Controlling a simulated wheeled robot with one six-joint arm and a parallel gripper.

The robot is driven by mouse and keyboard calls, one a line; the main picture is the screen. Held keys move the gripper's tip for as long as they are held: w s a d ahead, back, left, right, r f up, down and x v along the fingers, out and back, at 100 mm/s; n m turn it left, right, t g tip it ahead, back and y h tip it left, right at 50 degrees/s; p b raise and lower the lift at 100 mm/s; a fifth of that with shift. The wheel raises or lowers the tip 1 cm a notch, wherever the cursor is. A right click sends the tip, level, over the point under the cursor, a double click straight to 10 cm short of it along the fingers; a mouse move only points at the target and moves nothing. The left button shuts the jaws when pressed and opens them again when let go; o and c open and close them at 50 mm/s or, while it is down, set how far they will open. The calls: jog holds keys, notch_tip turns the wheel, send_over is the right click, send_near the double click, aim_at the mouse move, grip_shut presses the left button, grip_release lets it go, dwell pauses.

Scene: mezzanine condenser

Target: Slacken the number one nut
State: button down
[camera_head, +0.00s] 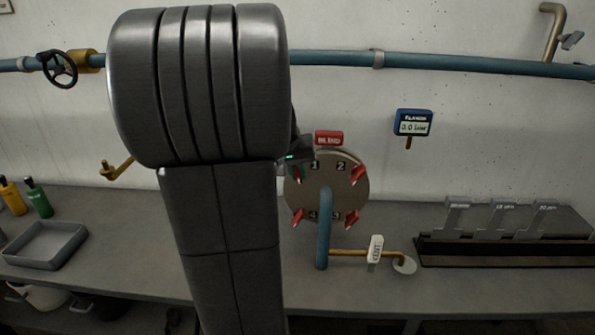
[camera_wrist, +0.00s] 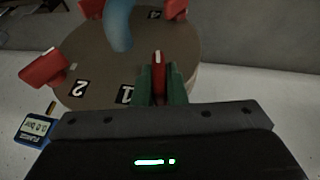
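The round flange (camera_head: 343,186) carries several red wing nuts beside the numbers 1 to 4, and a blue pipe (camera_head: 325,230) meets its face. The number one nut (camera_wrist: 158,68) is at the flange's upper left in the head view, mostly hidden there behind my gripper (camera_head: 297,170). In the wrist view, which is turned over, its red wing stands between the green fingers of my gripper (camera_wrist: 161,80). The fingers appear closed against both sides of the wing. The label 1 (camera_wrist: 126,94) lies beside it. The number two nut (camera_head: 357,174) is free of my gripper.
A blue gauge (camera_head: 413,122) reads about 0.0 bar. A brass pipe with a white tag (camera_head: 375,249) runs low at right. A grey tray (camera_head: 45,245), bottles (camera_head: 38,197) and a tool rack (camera_head: 500,248) stand on the bench.

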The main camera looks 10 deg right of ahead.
jog(key=shift+f+b, duration=0.1)
jog(key=shift+b, duration=0.2)
jog(key=h+b, duration=0.3)
jog(key=b, duration=0.1)
jog(key=shift+w+a+f+n+g, duration=0.15)
jog(key=shift+f+n+g, duration=0.1)
jog(key=shift+n+g, duration=0.15)
jog(key=h+b, duration=0.3)
jog(key=shift+n+g+b, duration=0.3)
jog(key=shift+n, duration=0.1)
jog(key=shift+r+h+b, duration=0.15)
jog(key=shift+h+b, duration=0.35)
jog(key=shift+h, duration=0.2)
jog(key=shift+r, duration=0.1)
jog(key=c, duration=1.5)
grip_release()
jog(key=shift+o, duration=0.2)
jog(key=shift+a, duration=0.15)
jog(key=v, duration=1.3)
jog(key=shift+a, duration=0.25)
